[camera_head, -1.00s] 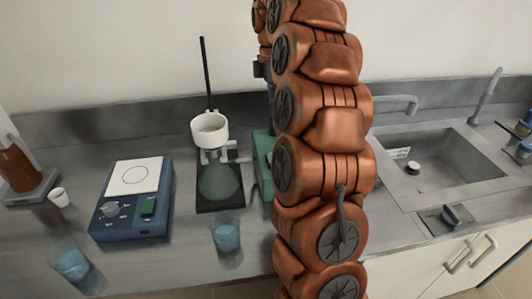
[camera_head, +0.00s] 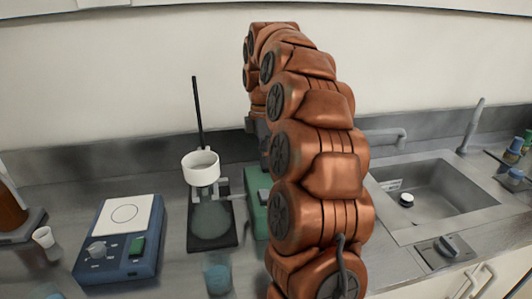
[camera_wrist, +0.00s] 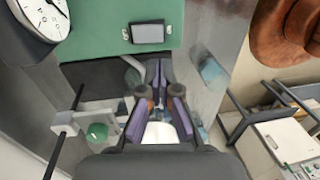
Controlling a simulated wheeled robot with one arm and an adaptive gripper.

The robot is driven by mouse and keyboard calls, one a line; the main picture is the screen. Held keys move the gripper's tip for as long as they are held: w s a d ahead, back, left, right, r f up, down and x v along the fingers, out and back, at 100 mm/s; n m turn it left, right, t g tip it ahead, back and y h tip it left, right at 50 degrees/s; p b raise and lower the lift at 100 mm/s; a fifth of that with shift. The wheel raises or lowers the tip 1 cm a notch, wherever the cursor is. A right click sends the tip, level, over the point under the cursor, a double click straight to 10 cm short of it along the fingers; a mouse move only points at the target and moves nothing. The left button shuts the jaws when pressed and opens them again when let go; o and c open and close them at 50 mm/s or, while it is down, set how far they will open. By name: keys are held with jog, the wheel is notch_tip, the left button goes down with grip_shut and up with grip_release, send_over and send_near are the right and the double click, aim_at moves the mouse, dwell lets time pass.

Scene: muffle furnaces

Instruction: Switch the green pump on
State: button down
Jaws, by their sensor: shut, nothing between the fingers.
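The green pump (camera_head: 251,190) stands on the counter in the head view, mostly hidden behind my copper arm. In the wrist view its green top (camera_wrist: 100,38) fills the upper left. A round white gauge (camera_wrist: 40,15) is at the corner. My gripper (camera_wrist: 159,68) has dark purple fingers, shut and empty, with the tips just below the switch in the picture. I cannot tell their height above the pump. My arm hides most of the gripper in the head view.
Left of the pump stand a flask (camera_head: 211,216) and white funnel (camera_head: 201,168) on a rod stand, close by. A blue stirrer (camera_head: 120,240) and a blue beaker (camera_head: 218,274) are further left and in front. The sink (camera_head: 435,190) is at the right.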

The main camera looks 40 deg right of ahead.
aim_at(266, 197)
jog(key=shift+s+a+f+p, duration=0.15)
jog(key=shift+f+p, duration=0.25)
jog(key=shift+f, duration=1.15)
jog(key=shift+s+a+f+p, duration=0.1)
jog(key=shift+s+f+p, duration=0.25)
jog(key=shift+f, duration=1.2)
jog(key=shift+s+a+f+p, duration=0.1)
jog(key=shift+f+p, duration=0.4)
jog(key=shift+f, duration=1.05)
jog(key=shift+f, duration=0.15)
jog(key=shift+s+f+b, duration=0.1)
jog(key=shift+f+b, duration=0.25)
jog(key=shift+b, duration=0.45)
jog(key=shift+r, duration=0.2)
jog(key=shift+t, duration=0.3)
jog(key=shift+d, duration=0.1)
jog(key=shift+w+d+r+p, duration=0.15)
jog(key=shift+w+r+p, duration=0.05)
jog(key=shift+w, duration=0.2)
jog(key=shift+w+d+r+p, duration=0.1)
jog(key=shift+w+r+p, duration=0.1)
jog(key=shift+w, duration=0.15)
jog(key=shift+f, duration=0.1)
